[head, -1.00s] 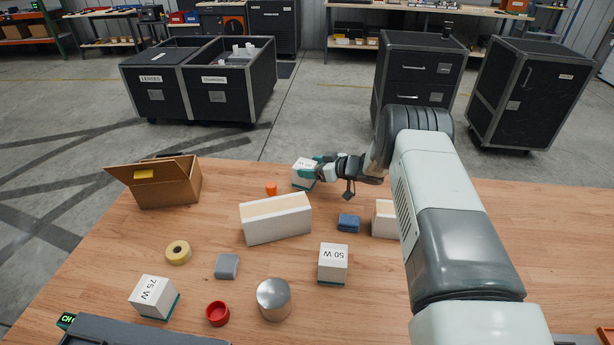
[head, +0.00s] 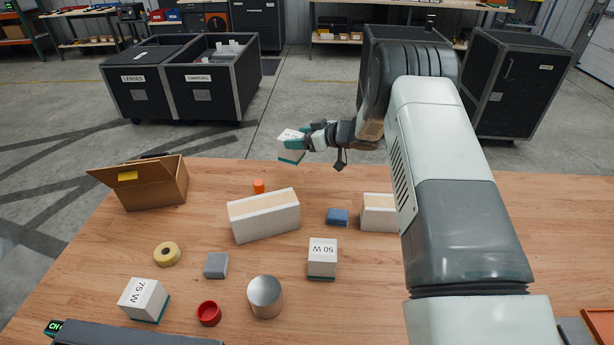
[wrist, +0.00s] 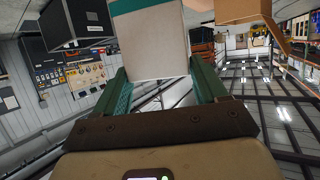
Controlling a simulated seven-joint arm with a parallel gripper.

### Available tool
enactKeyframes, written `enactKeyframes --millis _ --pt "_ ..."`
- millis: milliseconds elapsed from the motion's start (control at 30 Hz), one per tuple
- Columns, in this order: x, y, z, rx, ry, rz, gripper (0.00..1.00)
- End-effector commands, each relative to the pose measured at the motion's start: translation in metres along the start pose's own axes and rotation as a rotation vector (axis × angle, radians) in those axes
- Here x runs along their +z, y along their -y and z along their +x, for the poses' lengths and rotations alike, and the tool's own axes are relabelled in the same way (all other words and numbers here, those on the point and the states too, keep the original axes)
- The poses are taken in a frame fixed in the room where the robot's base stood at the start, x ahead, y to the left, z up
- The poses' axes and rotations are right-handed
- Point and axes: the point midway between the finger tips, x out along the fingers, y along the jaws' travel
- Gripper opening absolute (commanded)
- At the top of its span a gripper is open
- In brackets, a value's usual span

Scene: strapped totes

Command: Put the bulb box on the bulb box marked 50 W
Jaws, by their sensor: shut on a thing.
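My gripper (head: 306,142) is shut on a white bulb box (head: 290,147) with a teal base, held in the air above the far edge of the table. In the wrist view the held box (wrist: 153,45) sits between the two green fingers, its plain white side and teal band showing. The bulb box marked 50 W (head: 322,259) stands on the table, nearer the front and to the right of the held box, with nothing on top. Another bulb box marked 75 W (head: 144,299) stands at the front left.
A blue block (head: 338,216), a white box (head: 379,212), a metal cylinder (head: 265,297), a red cup (head: 209,313), a tape roll (head: 167,254) and an open carton (head: 158,188) stand around.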

Motion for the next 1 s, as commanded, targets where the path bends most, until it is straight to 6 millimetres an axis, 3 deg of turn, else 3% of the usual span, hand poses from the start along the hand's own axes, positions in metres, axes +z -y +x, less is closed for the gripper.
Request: enactKeyframes --millis 133,267,400,600,800,1000 --pt "0.000 0.009 -0.035 -0.028 0.000 -0.010 0.33" --pt "0.008 0.035 -0.082 -0.082 -0.001 -0.030 0.33" --pt "0.013 0.076 -0.137 -0.151 -0.001 -0.061 0.33" --pt "0.013 0.144 -0.204 -0.239 -0.002 -0.100 0.33" --pt "0.009 0.199 -0.244 -0.297 -0.002 -0.125 0.33" --pt "0.012 0.221 -0.256 -0.319 -0.002 -0.131 0.33"
